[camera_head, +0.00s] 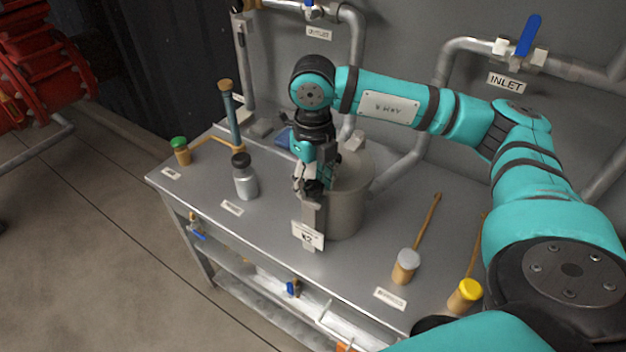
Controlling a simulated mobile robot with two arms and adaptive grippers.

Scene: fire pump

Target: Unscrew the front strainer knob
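A grey cylindrical vessel (350,205), which looks like the strainer, stands on the metal table. My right gripper (312,190) points down at its front left side, close to or touching it. The gripper and wrist cover that side, and I cannot make out the strainer knob. A grey block (313,212) with a white tag (308,235) marked roughly "V2" shows just below the fingers. The fingers are small and dark, so I cannot tell whether they are open or shut on something. My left gripper is out of view.
On the table (275,245) stand a silver bottle (245,182), a green-capped jar (181,152), a grey-capped brush pot (405,268) and a yellow-capped one (464,297). Pipes with a blue-handled inlet valve (528,38) run along the back wall. Table space left of the vessel is partly free.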

